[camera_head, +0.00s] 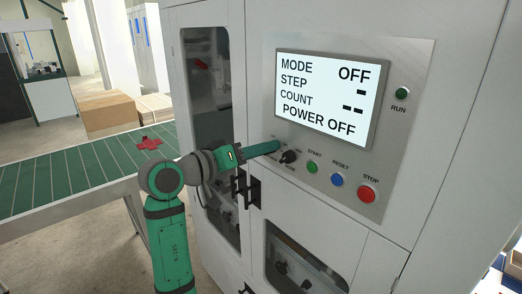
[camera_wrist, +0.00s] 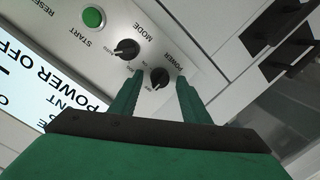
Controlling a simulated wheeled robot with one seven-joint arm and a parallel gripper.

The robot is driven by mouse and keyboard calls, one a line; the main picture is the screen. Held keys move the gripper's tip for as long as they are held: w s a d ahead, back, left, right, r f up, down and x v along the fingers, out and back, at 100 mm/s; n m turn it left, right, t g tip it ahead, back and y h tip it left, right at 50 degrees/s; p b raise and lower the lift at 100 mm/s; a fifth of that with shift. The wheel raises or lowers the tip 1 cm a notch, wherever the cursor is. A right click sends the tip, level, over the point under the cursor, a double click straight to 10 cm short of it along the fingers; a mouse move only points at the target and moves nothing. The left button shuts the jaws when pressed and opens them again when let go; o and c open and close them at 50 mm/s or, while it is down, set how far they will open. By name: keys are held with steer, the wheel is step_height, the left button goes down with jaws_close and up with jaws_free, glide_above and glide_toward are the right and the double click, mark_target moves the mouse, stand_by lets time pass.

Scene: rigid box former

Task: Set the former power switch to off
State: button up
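The former's power switch is a black rotary knob (camera_wrist: 160,77) under the label POWER in the wrist view. In the head view my gripper hides it. My gripper (camera_wrist: 159,86) is open, one green finger on each side of the power knob, with a visible gap to each. I cannot tell how deep the fingertips reach around it. The display (camera_head: 322,97) reads MODE OFF and POWER OFF, with dashes for STEP and COUNT. In the head view my gripper (camera_head: 275,146) is at the panel's lower left.
The black mode knob (camera_head: 288,157) sits close beside my fingers. Further right are the green start button (camera_head: 312,167), blue reset button (camera_head: 337,180) and red stop button (camera_head: 368,194). Black door handles (camera_head: 253,191) stick out below. A green conveyor (camera_head: 80,168) lies at left.

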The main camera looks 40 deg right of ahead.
steer(key=a+r, duration=0.1)
steer(key=a, duration=0.9)
steer(key=shift+s+a, duration=0.35)
steer(key=shift+s, duration=0.05)
